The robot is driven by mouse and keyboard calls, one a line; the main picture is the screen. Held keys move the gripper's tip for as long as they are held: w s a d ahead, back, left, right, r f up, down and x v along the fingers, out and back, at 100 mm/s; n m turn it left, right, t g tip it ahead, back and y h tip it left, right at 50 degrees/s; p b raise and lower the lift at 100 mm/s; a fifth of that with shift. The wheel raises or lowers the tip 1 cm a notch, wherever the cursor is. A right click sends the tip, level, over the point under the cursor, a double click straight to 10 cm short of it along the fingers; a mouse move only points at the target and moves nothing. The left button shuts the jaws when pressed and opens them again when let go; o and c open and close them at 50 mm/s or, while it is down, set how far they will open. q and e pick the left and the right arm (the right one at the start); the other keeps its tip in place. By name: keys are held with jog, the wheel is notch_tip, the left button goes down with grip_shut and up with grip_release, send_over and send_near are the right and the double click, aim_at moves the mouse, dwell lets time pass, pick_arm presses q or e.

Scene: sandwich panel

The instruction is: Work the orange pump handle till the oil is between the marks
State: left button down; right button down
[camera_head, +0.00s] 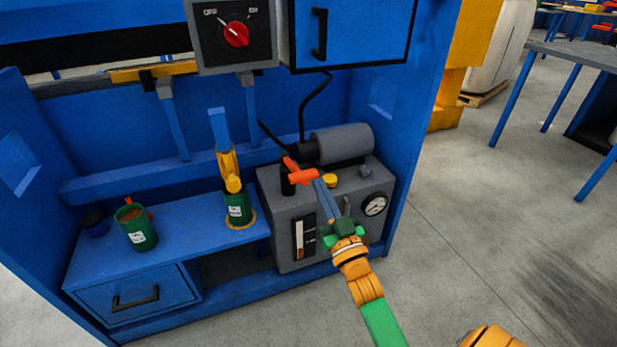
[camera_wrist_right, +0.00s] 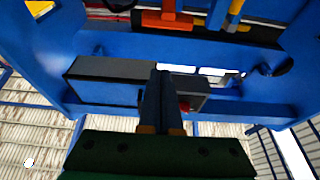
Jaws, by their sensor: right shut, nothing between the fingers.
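The grey pump unit (camera_head: 282,212) stands on the blue bench, with its orange T-shaped handle (camera_head: 302,176) at the top left on a black post. My right gripper (camera_head: 317,182) reaches up from the lower right, its blue fingers shut and empty, the tips close to the handle's right end. In the right wrist view the shut fingertips (camera_wrist_right: 161,74) point at the handle (camera_wrist_right: 167,20), with a gap between them. A narrow sight glass (camera_head: 304,238) is on the unit's front; its oil level and marks are too small to read. My left gripper is not in view.
A grey motor cylinder (camera_head: 343,143) lies behind. Green cans (camera_head: 138,232) stand to the left. A control box with a red knob (camera_head: 236,34) hangs above.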

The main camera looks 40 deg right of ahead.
aim_at(309, 177)
jog(key=w+b, duration=0.1)
jog(key=w, duration=0.1)
jog(key=w+d+b, duration=0.1)
jog(key=w, duration=0.4)
jog(key=shift+w+d+f+b, duration=0.1)
jog(key=shift+d+f+b, duration=0.2)
jog(key=shift+d+b, duration=0.1)
jog(key=shift+f, duration=0.5)
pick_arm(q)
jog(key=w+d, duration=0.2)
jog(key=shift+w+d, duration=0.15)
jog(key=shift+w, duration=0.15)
